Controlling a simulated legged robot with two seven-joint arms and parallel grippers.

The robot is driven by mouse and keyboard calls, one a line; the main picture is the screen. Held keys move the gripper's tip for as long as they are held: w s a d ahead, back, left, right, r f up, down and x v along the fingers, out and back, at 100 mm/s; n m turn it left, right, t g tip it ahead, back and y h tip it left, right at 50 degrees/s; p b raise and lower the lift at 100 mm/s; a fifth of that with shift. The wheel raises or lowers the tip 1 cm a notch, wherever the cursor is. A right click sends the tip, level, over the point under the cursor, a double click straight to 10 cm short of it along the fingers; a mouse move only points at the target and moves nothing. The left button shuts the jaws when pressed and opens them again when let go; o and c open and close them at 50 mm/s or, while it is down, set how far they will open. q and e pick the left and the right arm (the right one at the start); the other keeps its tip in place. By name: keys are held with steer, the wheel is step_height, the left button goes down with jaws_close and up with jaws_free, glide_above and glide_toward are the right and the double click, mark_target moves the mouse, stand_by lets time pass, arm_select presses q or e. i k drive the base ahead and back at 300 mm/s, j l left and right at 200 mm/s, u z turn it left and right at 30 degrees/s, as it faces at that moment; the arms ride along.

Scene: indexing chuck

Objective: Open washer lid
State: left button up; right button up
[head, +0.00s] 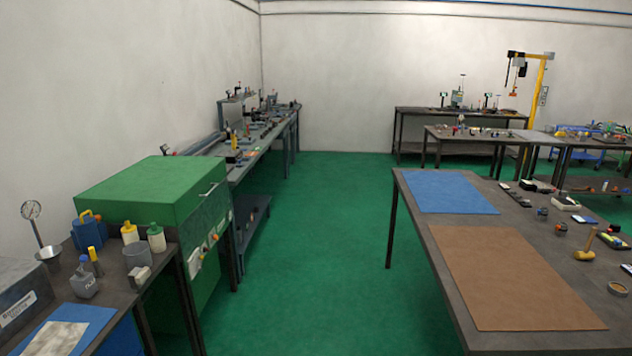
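A green box-shaped machine (155,190), which looks like the washer, stands at the left between two benches. Its flat green lid (150,180) lies level and looks shut. A thin light handle (208,190) shows on the upper front face. Below it is a pale control panel (196,262) with small red and yellow parts. The inside of the machine is hidden. Neither of my grippers shows in the head view.
A dark bench (120,297) with bottles, a blue can and a dial gauge stands nearest at left. A long bench (262,142) runs behind the machine. A table (455,290) with blue and brown mats stands at right. The green floor (310,260) between is clear.

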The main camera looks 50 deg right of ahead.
mark_target(163, 191)
steer(key=z, duration=0.9)
steer(key=i+l, duration=0.15)
steer(key=i, duration=0.35)
steer(key=i+l+u, duration=0.1)
steer(key=i, duration=0.4)
steer(key=i+l, duration=0.2)
steer(key=i, duration=0.35)
steer(key=i+l+u, duration=0.1)
steer(key=i, duration=0.4)
steer(key=i+l, duration=0.3)
steer(key=i, duration=0.2)
steer(key=i+l+u, duration=0.1)
steer(key=i, duration=0.4)
steer(key=i+l, duration=0.4)
steer(key=i+j+u, duration=0.05)
steer(key=i, duration=0.05)
